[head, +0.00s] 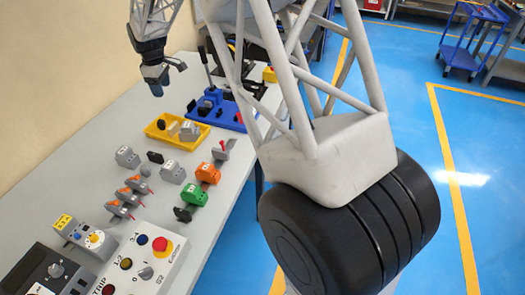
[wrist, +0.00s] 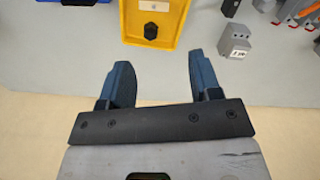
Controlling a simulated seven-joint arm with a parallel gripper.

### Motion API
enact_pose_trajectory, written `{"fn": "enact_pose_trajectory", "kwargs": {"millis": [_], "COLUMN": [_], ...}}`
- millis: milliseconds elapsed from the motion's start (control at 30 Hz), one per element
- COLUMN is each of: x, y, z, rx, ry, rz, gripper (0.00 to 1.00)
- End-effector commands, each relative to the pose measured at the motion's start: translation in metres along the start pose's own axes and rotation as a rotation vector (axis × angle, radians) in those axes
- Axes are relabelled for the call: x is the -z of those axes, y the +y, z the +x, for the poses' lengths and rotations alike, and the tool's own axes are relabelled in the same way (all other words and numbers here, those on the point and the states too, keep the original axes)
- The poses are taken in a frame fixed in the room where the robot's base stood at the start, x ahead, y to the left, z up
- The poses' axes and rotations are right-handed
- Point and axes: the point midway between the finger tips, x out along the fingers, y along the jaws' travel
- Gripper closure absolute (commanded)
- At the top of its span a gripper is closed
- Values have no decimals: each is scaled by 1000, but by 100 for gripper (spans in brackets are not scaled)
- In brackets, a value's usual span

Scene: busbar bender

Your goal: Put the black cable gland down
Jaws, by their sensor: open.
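The black cable gland (head: 162,124) is a small dark piece lying in the yellow tray (head: 150,133) on the grey table. In the wrist view the gland (wrist: 150,31) sits on the tray floor, near the tray edge closest to my gripper (wrist: 158,62). The blue fingers are spread apart with nothing between them, and the gland is apart from them. In the head view my gripper (head: 156,86) hangs above the table, on the wall side of the tray. Grey pieces (head: 189,130) also lie in the tray.
A blue fixture with a black lever (head: 215,105) stands behind the tray. Grey, orange (head: 208,173) and green (head: 194,195) blocks and a control box (head: 145,262) fill the nearer table. The table strip along the wall (head: 90,150) is clear.

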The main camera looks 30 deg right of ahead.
Motion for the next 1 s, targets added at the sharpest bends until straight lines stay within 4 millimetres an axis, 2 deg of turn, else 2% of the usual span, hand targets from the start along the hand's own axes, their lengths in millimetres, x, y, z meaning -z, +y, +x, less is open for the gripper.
{"fn": "enact_pose_trajectory", "kwargs": {"millis": [33, 200, 600, 1000], "x": [-11, -46, -130, -212], "y": [-8, -35, -108, -191], "z": [-13, -46, -108, -141], "rx": [-6, -20, -51, -75], "ry": [4, 15, 46, 79], "rz": [25, 118, 338, 558], "gripper": [42, 42, 42, 42]}}
